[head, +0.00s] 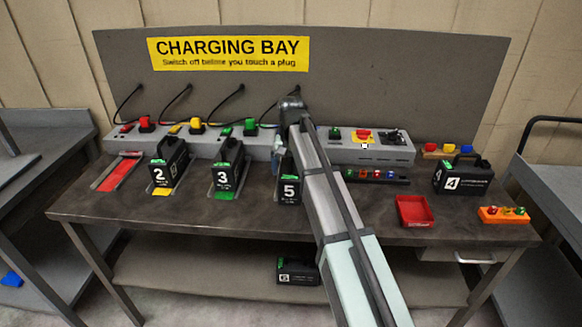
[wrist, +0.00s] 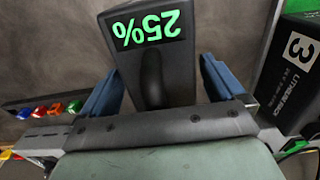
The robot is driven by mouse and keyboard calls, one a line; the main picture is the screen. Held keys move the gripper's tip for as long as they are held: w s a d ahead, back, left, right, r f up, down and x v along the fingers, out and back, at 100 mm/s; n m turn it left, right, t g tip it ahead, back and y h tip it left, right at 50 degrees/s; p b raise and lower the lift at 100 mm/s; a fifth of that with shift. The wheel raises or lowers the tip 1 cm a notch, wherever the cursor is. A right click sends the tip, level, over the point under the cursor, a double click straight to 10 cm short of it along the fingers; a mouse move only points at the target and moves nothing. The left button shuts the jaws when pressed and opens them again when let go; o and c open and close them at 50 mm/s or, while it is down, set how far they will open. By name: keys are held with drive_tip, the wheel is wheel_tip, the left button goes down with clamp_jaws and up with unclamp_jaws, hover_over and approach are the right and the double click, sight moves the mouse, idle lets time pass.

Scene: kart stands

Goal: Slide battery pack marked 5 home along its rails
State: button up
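The battery pack marked 5 (head: 290,190) stands upright on the bench, its right side partly hidden by my arm. In the wrist view the top of a pack with a green 25% display (wrist: 150,28) and a dark handle lies between my fingers; its number does not show there. My gripper (wrist: 160,85) has its two blue fingers apart, one on each side of this pack, with narrow gaps that appear to remain. The rails under pack 5 are mostly hidden.
Pack 3 (head: 227,180) and pack 2 (head: 168,168) stand to the left; an empty red bay (head: 119,174) lies beyond. Pack 4 (head: 462,177), a red tray (head: 415,211) and an orange block (head: 503,214) are at right. A charger strip (head: 205,148) runs behind. Another pack (head: 297,272) is on the lower shelf.

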clamp_jaws()
idle(0.8)
drive_tip(key=shift+w, duration=0.25)
drive_tip(key=shift+w, duration=2.55)
drive_tip(key=shift+o, duration=0.7)
unclamp_jaws()
drive_tip(key=shift+r, duration=0.1)
